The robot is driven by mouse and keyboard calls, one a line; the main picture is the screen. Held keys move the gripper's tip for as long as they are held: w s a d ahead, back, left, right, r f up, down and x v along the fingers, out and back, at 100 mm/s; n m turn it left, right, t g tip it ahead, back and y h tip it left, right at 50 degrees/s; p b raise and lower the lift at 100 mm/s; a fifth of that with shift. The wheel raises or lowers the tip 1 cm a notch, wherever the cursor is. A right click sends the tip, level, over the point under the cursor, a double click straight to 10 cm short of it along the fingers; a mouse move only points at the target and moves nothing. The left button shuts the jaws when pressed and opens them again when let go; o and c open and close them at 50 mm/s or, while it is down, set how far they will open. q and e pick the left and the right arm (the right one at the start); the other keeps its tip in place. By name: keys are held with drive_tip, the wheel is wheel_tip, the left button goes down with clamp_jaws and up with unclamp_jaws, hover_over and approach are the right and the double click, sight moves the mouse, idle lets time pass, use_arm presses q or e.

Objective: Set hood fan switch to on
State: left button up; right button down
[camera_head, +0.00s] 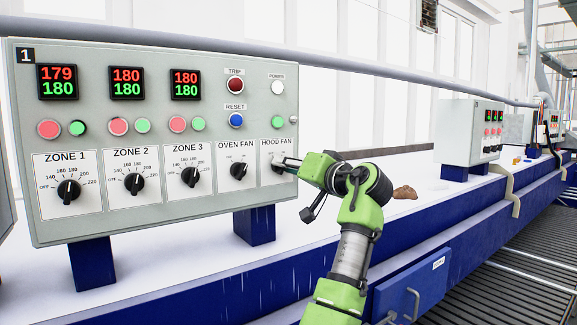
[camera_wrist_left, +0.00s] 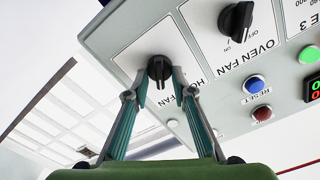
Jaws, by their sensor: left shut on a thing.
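The hood fan switch is a black rotary knob (camera_wrist_left: 159,67) on a white label plate at the right end of the grey control panel (camera_head: 217,75). My left gripper (camera_head: 285,163) reaches it from the right in the head view. In the left wrist view the two green fingers of my left gripper (camera_wrist_left: 160,91) are closed on the knob, one on each side. The fingers cover part of the knob and its position marks, so I cannot read its setting. My right gripper is not in view.
The oven fan knob (camera_head: 239,171) sits just left of the hood fan switch. A green button (camera_head: 278,122) and a white button (camera_head: 278,87) are above it. The panel stands on blue posts (camera_head: 255,225). A brown lump (camera_head: 404,192) lies on the white surface to the right.

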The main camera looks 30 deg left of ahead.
use_arm(q)
drive_tip(key=shift+a+r, duration=0.1)
drive_tip(key=shift+r, duration=0.25)
drive_tip(key=o, duration=1)
drive_tip(key=shift+o, duration=0.5)
drive_tip(key=shift+a+f, duration=0.2)
drive_tip(key=shift+f, duration=0.05)
drive_tip(key=shift+w+f, duration=0.1)
drive_tip(key=v, duration=1.2)
